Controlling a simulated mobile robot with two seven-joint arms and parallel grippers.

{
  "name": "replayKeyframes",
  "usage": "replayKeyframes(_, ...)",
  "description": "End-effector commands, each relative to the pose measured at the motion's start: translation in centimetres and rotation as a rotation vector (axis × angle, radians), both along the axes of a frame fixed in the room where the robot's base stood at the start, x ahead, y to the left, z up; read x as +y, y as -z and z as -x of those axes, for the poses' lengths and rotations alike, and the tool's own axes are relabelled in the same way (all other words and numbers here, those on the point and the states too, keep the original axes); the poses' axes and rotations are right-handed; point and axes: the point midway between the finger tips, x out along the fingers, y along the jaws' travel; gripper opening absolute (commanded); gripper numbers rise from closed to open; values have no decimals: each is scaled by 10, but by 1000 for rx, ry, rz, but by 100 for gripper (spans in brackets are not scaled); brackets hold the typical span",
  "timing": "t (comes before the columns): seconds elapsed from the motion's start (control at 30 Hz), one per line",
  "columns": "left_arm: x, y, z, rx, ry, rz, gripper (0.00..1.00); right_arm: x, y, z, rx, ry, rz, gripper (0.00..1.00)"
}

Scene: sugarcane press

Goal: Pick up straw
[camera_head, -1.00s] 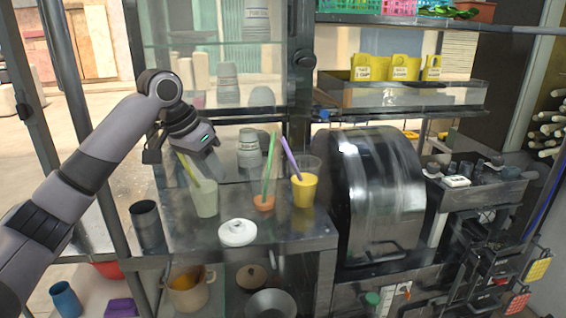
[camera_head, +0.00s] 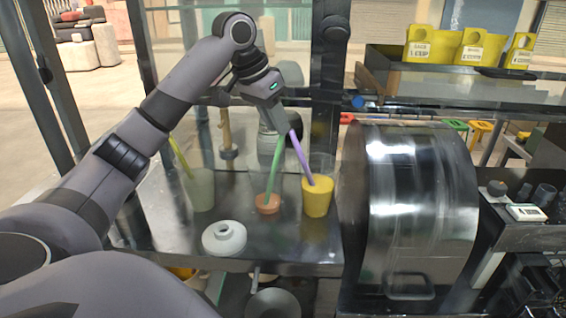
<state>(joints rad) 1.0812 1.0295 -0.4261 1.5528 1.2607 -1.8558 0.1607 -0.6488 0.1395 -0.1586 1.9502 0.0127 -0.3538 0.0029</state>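A purple straw (camera_head: 300,158) leans in a cup with yellow contents (camera_head: 318,197). A green straw (camera_head: 275,168) stands in a clear cup with orange contents (camera_head: 268,204). A yellow straw (camera_head: 181,157) leans left in a pale green cup (camera_head: 200,190). My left gripper (camera_head: 283,126) points down at the top ends of the green and purple straws. It overlaps them in the picture; I cannot tell whether it touches either. Its fingers are too small and blurred to show whether they are open. My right gripper is not in view.
A white round lid (camera_head: 224,238) lies on the dark counter (camera_head: 285,245) in front of the cups. A large shiny metal drum machine (camera_head: 415,210) stands close on the right. A shelf tray (camera_head: 440,80) with yellow holders is above it. Glass panels and dark posts stand behind.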

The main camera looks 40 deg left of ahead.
Motion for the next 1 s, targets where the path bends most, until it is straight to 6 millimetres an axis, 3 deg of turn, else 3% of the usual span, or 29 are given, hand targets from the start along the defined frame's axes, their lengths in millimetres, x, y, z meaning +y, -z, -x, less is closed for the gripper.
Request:
replayKeyframes(0.43,-9,56,-17,3,2,0,25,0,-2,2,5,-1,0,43)
replayKeyframes(0.77,-9,63,-20,0,1,0,25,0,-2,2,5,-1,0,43)
replayKeyframes(0.83,-9,63,-20,0,1,0,2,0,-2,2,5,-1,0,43)
replayKeyframes(1.0,-9,63,-20,0,1,0,0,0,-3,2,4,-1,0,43)
